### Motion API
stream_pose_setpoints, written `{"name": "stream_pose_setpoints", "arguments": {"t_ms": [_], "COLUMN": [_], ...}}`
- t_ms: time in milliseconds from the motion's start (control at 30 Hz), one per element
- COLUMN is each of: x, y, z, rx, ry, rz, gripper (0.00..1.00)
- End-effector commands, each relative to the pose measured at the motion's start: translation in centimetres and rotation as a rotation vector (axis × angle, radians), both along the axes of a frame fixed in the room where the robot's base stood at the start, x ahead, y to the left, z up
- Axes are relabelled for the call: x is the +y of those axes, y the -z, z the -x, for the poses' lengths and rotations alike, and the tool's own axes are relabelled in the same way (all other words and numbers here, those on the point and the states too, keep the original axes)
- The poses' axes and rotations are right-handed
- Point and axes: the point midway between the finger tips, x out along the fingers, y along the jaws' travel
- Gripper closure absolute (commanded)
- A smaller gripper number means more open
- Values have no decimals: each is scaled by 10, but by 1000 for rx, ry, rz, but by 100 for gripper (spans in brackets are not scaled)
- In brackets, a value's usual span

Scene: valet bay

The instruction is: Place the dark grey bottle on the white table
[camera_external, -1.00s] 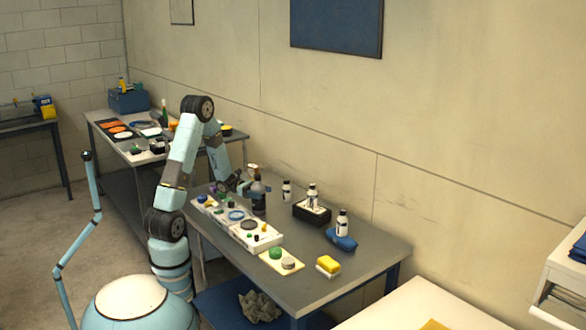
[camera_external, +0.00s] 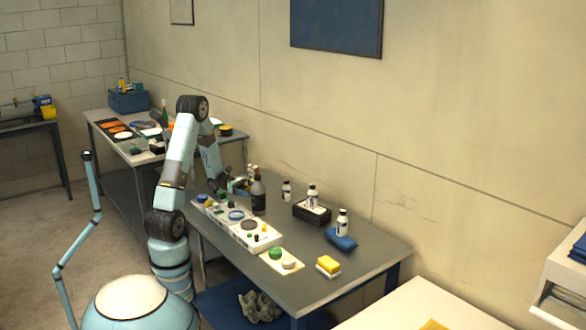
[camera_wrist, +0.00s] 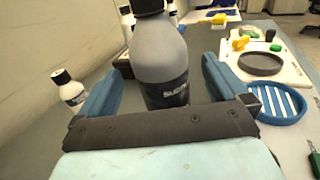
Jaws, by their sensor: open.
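The dark grey bottle (camera_external: 258,197) stands upright near the middle of the grey worktable, with a dark cap and a dark label. My gripper (camera_external: 240,187) is beside it, on its left in the external view. In the wrist view the bottle (camera_wrist: 160,62) shows between the two blue fingers of my gripper (camera_wrist: 160,82), which are spread apart with gaps on both sides. A white table (camera_external: 390,308) is at the lower right of the external view, with a yellow item on it.
The grey worktable (camera_external: 370,262) holds a white tray (camera_external: 238,228), a small white bottle (camera_external: 286,190), a black box (camera_external: 312,213) with a bottle, a blue cloth (camera_external: 342,240) with another bottle, and a yellow sponge (camera_external: 328,264). A wall runs behind.

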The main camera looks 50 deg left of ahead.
Motion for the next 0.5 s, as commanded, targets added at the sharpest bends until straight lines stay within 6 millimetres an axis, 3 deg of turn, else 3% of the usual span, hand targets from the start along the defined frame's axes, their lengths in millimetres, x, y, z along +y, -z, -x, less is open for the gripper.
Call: {"name": "stream_pose_setpoints", "arguments": {"t_ms": [200, 500], "x": [36, 57], "y": [0, 0], "z": [14, 23], "rx": [0, 0], "ry": [-2, 1], "rz": [0, 0], "gripper": [0, 0]}}
